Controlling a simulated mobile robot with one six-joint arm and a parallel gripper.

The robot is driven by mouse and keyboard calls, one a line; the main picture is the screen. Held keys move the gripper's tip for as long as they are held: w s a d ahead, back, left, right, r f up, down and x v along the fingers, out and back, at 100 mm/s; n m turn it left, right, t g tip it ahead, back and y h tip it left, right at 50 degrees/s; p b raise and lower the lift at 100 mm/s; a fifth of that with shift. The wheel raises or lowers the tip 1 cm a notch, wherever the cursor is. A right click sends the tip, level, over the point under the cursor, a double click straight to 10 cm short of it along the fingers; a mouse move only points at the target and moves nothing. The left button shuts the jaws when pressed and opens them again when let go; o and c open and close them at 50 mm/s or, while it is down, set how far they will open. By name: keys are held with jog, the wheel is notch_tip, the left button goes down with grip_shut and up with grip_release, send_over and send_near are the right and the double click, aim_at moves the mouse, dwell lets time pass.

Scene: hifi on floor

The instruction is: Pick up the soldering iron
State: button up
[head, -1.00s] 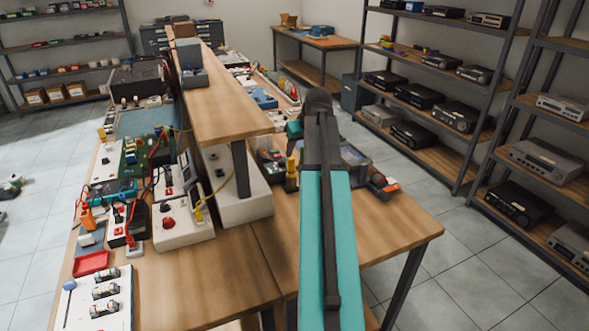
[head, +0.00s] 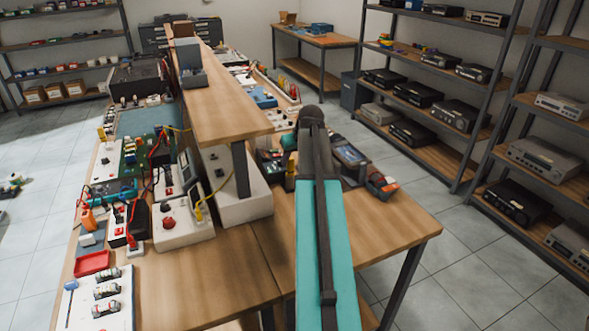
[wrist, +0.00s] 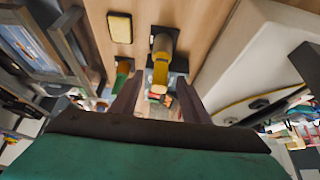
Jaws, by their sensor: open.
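A yellow-handled tool that looks like the soldering iron (wrist: 161,62) shows in the wrist view, in front of a dark base on the wooden bench. What seems to be the same yellow handle (head: 290,178) stands upright just left of my arm in the head view. My gripper (wrist: 160,92) is open in the wrist view, with its two dark fingers pointing toward the handle. The handle is lined up with the gap between them. Nothing is visibly held. In the head view my arm hides the gripper's fingertips, and the tool's tip is not visible.
A yellow sponge-like pad (wrist: 120,27) lies beside the tool. A white box-shaped unit (head: 238,190) stands close on the left, under the raised wooden shelf (head: 225,110). An orange-and-dark device (head: 380,182) lies right of my arm. The bench front (head: 400,232) is clear.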

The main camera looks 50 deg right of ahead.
aim_at(292, 162)
jog(key=shift+f, duration=0.1)
jog(key=shift+p+x, duration=0.9)
jog(key=shift+x, duration=1.65)
jog(key=shift+d, duration=0.1)
jog(key=c, duration=1)
